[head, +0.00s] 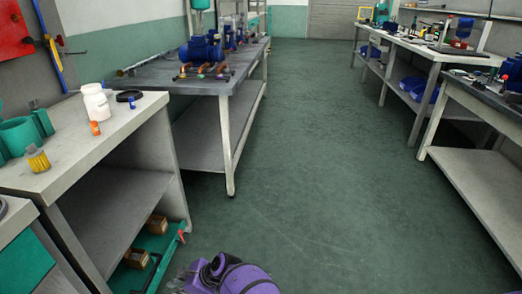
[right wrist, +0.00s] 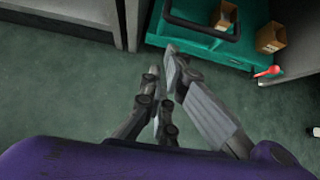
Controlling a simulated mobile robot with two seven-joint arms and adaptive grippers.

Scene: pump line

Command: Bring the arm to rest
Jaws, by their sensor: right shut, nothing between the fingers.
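My right gripper (right wrist: 168,88) points down over the green floor in the right wrist view, its grey fingers together with nothing between them. In the head view my purple right arm (head: 235,276) shows at the bottom edge, low over the floor. The gripper there is only partly seen, cut off by the frame's edge. It is apart from the benches. My left gripper is in neither view.
A teal cart (right wrist: 205,45) with cardboard boxes (right wrist: 271,37) and a red-ended handle (right wrist: 267,72) is near my gripper. The left bench (head: 75,150) holds a white jar (head: 95,103). The aisle floor (head: 330,170) is clear; benches line the right.

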